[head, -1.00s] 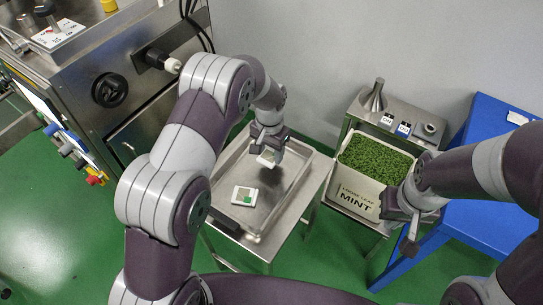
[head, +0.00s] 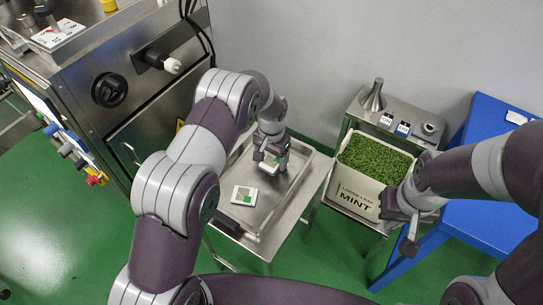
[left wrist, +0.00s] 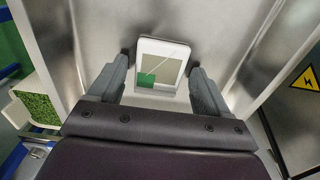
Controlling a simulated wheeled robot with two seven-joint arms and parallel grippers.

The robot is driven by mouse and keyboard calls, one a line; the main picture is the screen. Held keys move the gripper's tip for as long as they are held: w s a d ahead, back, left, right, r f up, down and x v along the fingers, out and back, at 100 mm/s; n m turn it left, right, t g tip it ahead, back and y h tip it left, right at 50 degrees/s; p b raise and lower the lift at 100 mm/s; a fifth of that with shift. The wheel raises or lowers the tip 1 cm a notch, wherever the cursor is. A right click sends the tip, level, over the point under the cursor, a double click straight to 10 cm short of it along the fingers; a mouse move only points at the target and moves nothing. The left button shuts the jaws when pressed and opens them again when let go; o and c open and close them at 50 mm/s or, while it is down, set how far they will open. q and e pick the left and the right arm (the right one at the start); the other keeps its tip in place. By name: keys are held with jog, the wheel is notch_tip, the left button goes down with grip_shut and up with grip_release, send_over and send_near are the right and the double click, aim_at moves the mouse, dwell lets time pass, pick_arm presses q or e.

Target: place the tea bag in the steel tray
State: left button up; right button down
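The steel tray (head: 262,228) sits on a small steel stand in the middle of the head view. My left gripper (head: 271,160) is over the tray's far part, pointing down. A second, similar tea bag (head: 244,196) lies flat in the near left part of the tray. My right gripper (head: 408,232) hangs empty near the mint bin; its opening is unclear.
A bin of mint leaves (head: 358,196) stands right of the tray on a steel stand with a metal funnel (head: 374,97). A blue table (head: 478,205) is at the right. A steel machine (head: 120,80) stands at the left. The tray's right part is clear.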

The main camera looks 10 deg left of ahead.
aim_at(271, 162)
pick_arm(q)
jog(key=shift+r, duration=0.1)
notch_tip(271, 162, up, 12)
jog(key=r, duration=0.1)
jog(key=s+a+r+n, duration=0.1)
jog(key=s+a, duration=0.1)
jog(key=s, duration=0.5)
jog(key=s+a+r+n+t, duration=0.1)
jog(key=s+a+r, duration=0.1)
jog(key=s, duration=0.6)
jog(key=s+a+r+n, duration=0.1)
jog(key=s+a+n, duration=0.1)
jog(key=s, duration=0.6)
jog(key=shift+a+r, duration=0.2)
jog(key=shift+a, duration=0.55)
